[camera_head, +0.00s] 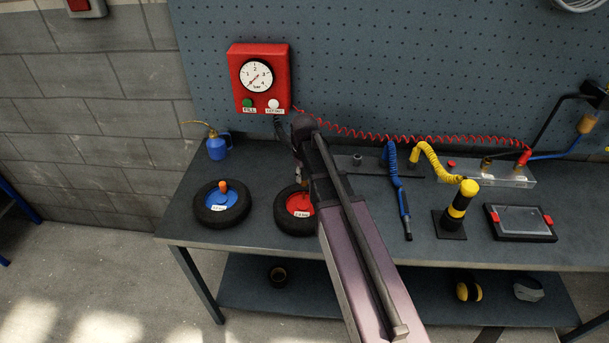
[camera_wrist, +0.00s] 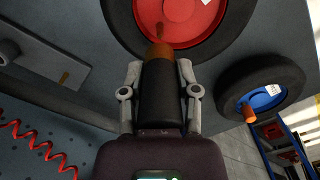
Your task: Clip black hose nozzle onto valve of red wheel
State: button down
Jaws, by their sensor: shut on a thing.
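The red wheel (camera_head: 283,217), a black tyre with a red hub, lies flat on the bench, partly hidden behind my arm. It also shows at the top of the wrist view (camera_wrist: 205,18). My gripper (camera_wrist: 160,80) is shut on the black hose nozzle (camera_wrist: 160,100), a black cylinder with a brass-coloured tip. The tip (camera_wrist: 160,51) points at the hub, in line with a short brownish valve (camera_wrist: 159,30). I cannot tell whether tip and valve touch. In the head view my gripper (camera_head: 301,165) is above the red wheel, and the nozzle is mostly hidden.
A blue-hubbed wheel (camera_head: 209,222) with an orange cap lies to the left. A red gauge box (camera_head: 260,78) hangs on the pegboard, with a coiled red hose (camera_head: 400,137) running right.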

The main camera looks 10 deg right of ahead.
aim_at(304, 182)
jog(key=shift+f+b, duration=1.35)
jog(key=shift+f, duration=0.3)
jog(key=shift+f+b, duration=1.55)
jog(key=shift+c, duration=1.3)
grip_release()
jog(key=shift+r, duration=0.1)
jog(key=s+m, duration=0.1)
jog(key=s, duration=0.4)
jog(key=s+m, duration=0.2)
jog(key=s, duration=0.3)
jog(key=s+m, duration=0.2)
jog(key=s, duration=0.4)
jog(key=shift+d, duration=0.15)
